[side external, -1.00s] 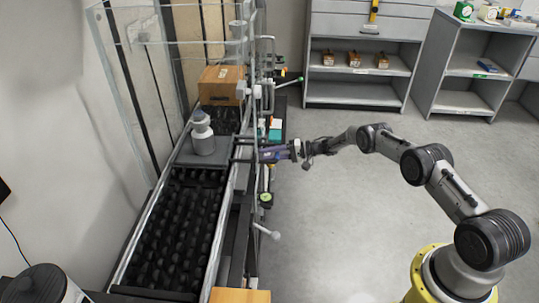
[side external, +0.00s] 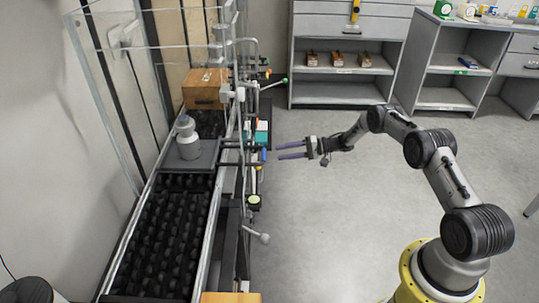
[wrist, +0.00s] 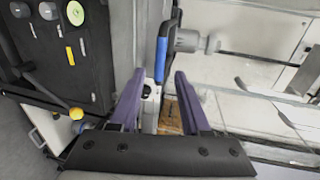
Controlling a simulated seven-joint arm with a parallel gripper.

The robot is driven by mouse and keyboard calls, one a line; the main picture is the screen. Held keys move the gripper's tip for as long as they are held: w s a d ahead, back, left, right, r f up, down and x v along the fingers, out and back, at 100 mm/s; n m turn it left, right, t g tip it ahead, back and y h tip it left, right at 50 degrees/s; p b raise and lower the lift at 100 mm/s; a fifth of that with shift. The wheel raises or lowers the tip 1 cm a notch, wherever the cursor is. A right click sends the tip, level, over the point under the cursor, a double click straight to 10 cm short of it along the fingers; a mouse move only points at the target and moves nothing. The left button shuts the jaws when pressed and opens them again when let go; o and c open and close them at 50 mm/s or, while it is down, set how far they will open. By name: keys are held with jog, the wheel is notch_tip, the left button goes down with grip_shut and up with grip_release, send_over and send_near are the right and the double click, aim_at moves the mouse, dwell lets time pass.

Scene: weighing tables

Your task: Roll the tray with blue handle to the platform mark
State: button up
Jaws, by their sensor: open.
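The grey flat tray (side external: 206,158) lies on the black roller track and carries a white-grey bottle (side external: 187,142). Dark bars reach right from the tray over the track's side rail. The blue handle (side external: 263,155) is at their outer end; it also shows upright in the wrist view (wrist: 161,58), just beyond my fingertips and roughly in line with the gap between them. My gripper (side external: 279,151) is to the right of the handle, open and empty, its two purple fingers pointing at the track. Its fingers also show in the wrist view (wrist: 158,78). I cannot make out the platform mark.
Black rollers (side external: 165,235) are bare on the near side of the tray. A wooden box (side external: 205,92) stands at the far end. Clear panels, posts and levers, one with a white knob (side external: 265,238), line the track. The floor (side external: 330,220) is open.

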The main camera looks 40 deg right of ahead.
jog(key=shift+v, duration=1.5)
jog(key=m+t+h, duration=0.4)
jog(key=m+t, duration=0.1)
jog(key=t, duration=0.3)
send_near(263, 154)
jog(key=x, duration=0.9)
jog(key=shift+w+a+f, duration=0.2)
jog(key=shift+w, duration=0.1)
grip_shut()
